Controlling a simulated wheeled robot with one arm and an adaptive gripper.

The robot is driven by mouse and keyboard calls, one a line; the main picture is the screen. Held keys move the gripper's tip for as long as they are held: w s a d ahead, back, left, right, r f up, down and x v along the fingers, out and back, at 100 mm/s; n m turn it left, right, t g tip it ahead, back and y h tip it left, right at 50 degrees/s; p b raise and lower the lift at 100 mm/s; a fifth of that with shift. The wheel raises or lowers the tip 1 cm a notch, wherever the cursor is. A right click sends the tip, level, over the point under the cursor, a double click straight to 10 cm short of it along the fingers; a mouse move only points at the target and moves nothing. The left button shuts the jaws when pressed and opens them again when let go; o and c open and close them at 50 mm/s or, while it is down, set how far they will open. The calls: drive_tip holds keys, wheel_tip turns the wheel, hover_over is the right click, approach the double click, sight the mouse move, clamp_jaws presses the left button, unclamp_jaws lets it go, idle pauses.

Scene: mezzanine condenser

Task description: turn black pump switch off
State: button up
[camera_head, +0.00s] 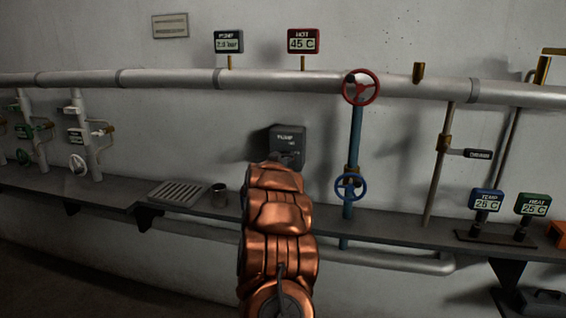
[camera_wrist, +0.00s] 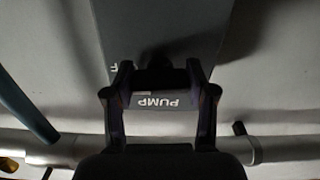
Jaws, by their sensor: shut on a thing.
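The black pump switch box (camera_head: 288,136) is mounted on the wall in the middle of the head view, with its PUMP label at the top. In the wrist view the box (camera_wrist: 190,22) appears upside down, with the PUMP label between my fingers and part of a white letter beside the left fingertip. My gripper (camera_wrist: 158,72) is at the front of the box, its fingers shut on the dark switch handle (camera_wrist: 158,66). The handle is dim and partly hidden by the fingers, so its exact setting cannot be told. In the head view my copper arm covers the box's lower part.
A red valve wheel (camera_head: 361,87) and a blue valve wheel (camera_head: 349,186) stand to the right of the box. A grey pipe (camera_head: 270,82) runs above it.

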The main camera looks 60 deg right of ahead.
drive_tip(key=shift+m+b, duration=0.3)
drive_tip(key=shift+m, duration=0.3)
drive_tip(key=o, duration=1.2)
drive_tip(key=shift+c, duration=0.2)
drive_tip(key=shift+a, duration=0.1)
drive_tip(key=v, duration=1.1)
drive_tip(key=shift+s+a, duration=0.2)
drive_tip(key=shift+a, duration=0.15)
